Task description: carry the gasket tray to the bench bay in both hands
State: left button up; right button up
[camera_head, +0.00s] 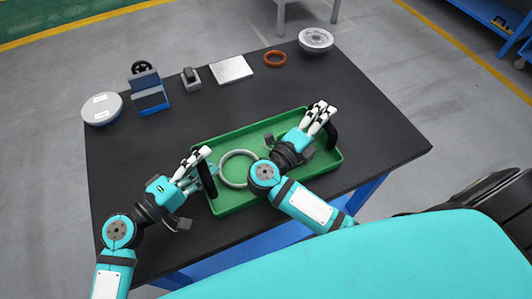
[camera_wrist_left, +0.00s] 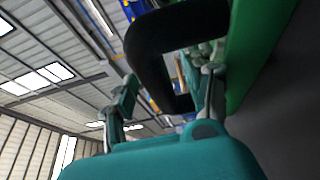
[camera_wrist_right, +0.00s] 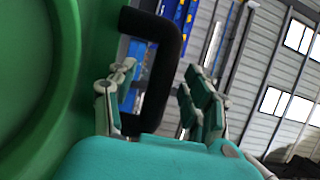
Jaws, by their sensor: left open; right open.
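The green gasket tray (camera_head: 232,140) lies flat on the black bench top, with a pale ring (camera_head: 223,177) inside it. It has an upright black handle at its left end (camera_head: 207,181) and another at its right end (camera_head: 331,135). My left gripper (camera_head: 206,160) is open at the left handle. In the left wrist view, that handle (camera_wrist_left: 147,62) shows between and beyond the fingers. My right gripper (camera_head: 318,117) is open at the right handle, its arm crossing over the tray. In the right wrist view, that handle (camera_wrist_right: 172,60) stands between the fingers. Finger contact cannot be told.
Along the bench's (camera_head: 385,140) back edge are a pale disc (camera_head: 102,108), a blue stand (camera_head: 150,100), a small grey block (camera_head: 191,79), a flat plate (camera_head: 231,69), an orange ring (camera_head: 274,58) and a pale flanged part (camera_head: 315,40). The bench's right end is clear.

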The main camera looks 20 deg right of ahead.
pick_arm(q)
jog(key=shift+d, duration=0.1)
grip_shut()
pick_arm(e)
grip_shut()
pick_arm(q)
jog(key=shift+w+r, duration=0.1)
jog(key=shift+r, duration=0.2)
pick_arm(e)
jog(key=shift+w+d+r, duration=0.1)
jog(key=shift+r, duration=0.15)
